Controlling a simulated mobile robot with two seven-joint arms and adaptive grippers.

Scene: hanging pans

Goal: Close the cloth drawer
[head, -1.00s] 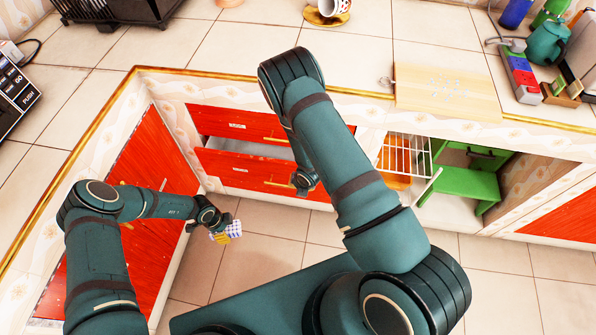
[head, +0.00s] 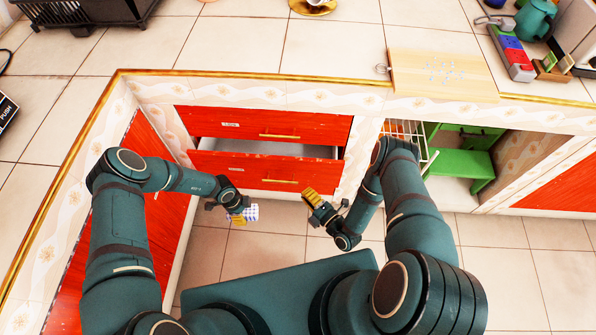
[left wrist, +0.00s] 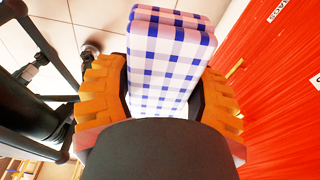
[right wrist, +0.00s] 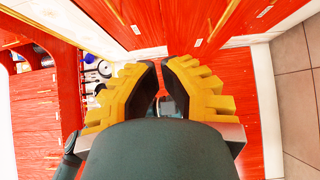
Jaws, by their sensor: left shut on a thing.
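Two red drawers are in the cabinet in the head view. The upper drawer (head: 240,124) looks closed. The lower drawer (head: 225,169) is pulled out, and its pale inside shows behind its front. Which drawer's label says cloth is too small to read. My left gripper (head: 241,215) is shut on a folded blue-and-white checked cloth (left wrist: 170,60), held left of and below the lower drawer front. The cloth also shows in the head view (head: 251,212). My right gripper (head: 310,195) is empty, just in front of the lower drawer's right side, apart from it, with a narrow gap between its fingers.
A red cabinet door (head: 168,205) stands along the left side. A green shelf (head: 462,170) and wire rack (head: 405,130) are in the open compartment on the right. A wooden board (head: 440,75) lies on the counter. Tiled floor (head: 280,250) is clear between my arms.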

